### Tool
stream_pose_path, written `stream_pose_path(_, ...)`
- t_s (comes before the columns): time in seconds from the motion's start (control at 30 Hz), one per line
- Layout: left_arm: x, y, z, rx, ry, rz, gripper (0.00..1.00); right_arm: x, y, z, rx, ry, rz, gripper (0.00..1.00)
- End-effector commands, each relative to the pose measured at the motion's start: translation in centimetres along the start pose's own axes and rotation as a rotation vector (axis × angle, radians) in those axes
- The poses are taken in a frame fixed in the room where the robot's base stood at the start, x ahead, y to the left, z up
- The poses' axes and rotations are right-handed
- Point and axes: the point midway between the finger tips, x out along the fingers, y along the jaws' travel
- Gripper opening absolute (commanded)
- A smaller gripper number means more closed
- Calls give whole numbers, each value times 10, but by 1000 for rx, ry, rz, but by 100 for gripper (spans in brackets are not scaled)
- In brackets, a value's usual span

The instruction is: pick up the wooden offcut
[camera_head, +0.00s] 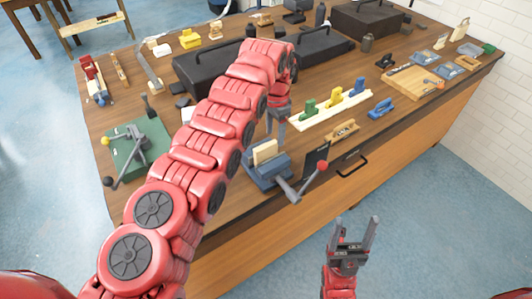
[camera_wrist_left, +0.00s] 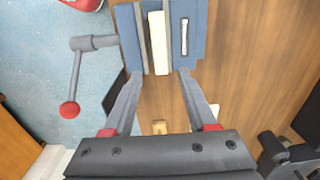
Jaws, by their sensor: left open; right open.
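The wooden offcut (camera_head: 265,152) is a pale upright block set between the jaws of a blue-grey vise (camera_head: 262,177) near the table's front edge. In the left wrist view the offcut (camera_wrist_left: 158,43) is a narrow pale strip in the vise (camera_wrist_left: 130,38). My left gripper (camera_head: 272,128) points down just above and behind the vise, partly hidden by its arm. In its wrist view the left fingers (camera_wrist_left: 160,73) are apart and empty, with the offcut showing just beyond the gap. My right gripper (camera_head: 357,232) is open and empty, in front of the table over the floor.
The vise handle (camera_head: 297,190) with a red knob sticks out toward the front. A pale board with coloured clamps (camera_head: 330,108) and a small wooden tool (camera_head: 342,130) lie to the right. A black toolbox (camera_head: 310,47) stands behind. A green plate (camera_head: 135,150) sits at left.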

Motion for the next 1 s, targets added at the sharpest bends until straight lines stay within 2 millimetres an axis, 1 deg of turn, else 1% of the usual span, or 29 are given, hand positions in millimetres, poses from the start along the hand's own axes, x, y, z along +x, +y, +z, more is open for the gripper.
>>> stream_pose_path(0.1, 10, -1, 5, -1, -1, 5, 57, 16, 1, -3, 0, 0, 0, 69)
stream_pose_path(0.2, 22, 0, 6, 1, -1, 6, 57, 23, 1, -4, 0, 0, 0, 69)
stream_pose_path(0.33, 38, -1, 7, -1, -3, 5, 57, 27, 1, -5, 0, 0, 0, 69)
stream_pose_path(0.43, 42, -1, 6, 0, 0, 2, 57, 26, 1, -4, 0, 0, 0, 69)
stream_pose_path(0.6, 43, -2, 6, 0, 0, 1, 57, 26, 1, -4, 0, 0, 0, 69)
stream_pose_path(0.67, 43, -2, 6, 0, 0, 1, 47, 26, 1, -4, 0, 0, 0, 69)
stream_pose_path(0.7, 43, -2, 6, 0, 0, 2, 40, 26, 1, -4, 0, 0, 0, 69)
stream_pose_path(0.77, 42, -2, 6, 0, 0, 2, 29, 26, 1, -4, 0, 0, 0, 69)
stream_pose_path(0.9, 42, -2, 6, 0, 0, 2, 4, 26, 1, -4, 0, 0, 0, 69)
stream_pose_path(0.93, 42, -2, 6, 0, 0, 2, 0, 26, 1, -4, 0, 0, 0, 69)
stream_pose_path(1.0, 42, -2, 6, 0, -1, 2, 0, 26, 1, -4, 0, 0, 0, 69)
